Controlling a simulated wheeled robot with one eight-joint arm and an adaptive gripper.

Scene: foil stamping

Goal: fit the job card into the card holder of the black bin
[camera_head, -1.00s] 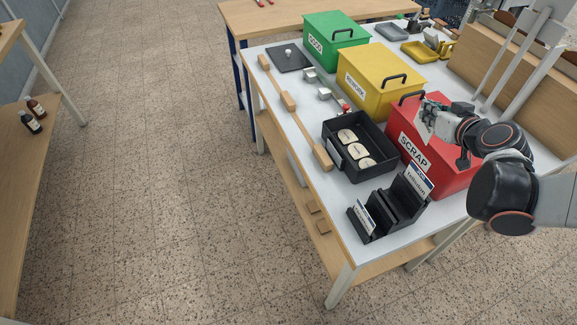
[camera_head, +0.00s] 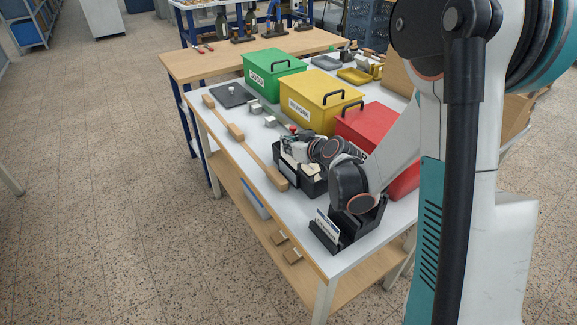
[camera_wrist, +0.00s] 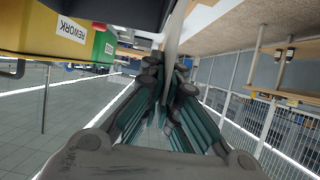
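The black bin (camera_head: 311,186) stands on the white-topped table and is partly hidden by my arm. Light rounded pieces show inside it. Its card holder cannot be made out behind my gripper. My gripper (camera_head: 290,150) is at the bin's far left end, low over the table. In the wrist view my gripper (camera_wrist: 167,95) is closed around a thin pale sheet, the job card (camera_wrist: 176,35), seen nearly edge-on. A dark surface, probably the bin, fills the top of that view. Contact between card and bin cannot be told.
The red bin (camera_head: 368,124), yellow bin (camera_head: 312,104) and green bin (camera_head: 273,68) stand behind in a row. A black card stand (camera_head: 352,232) with a white card is at the near end. A wooden rail (camera_head: 262,160) runs along the left table edge.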

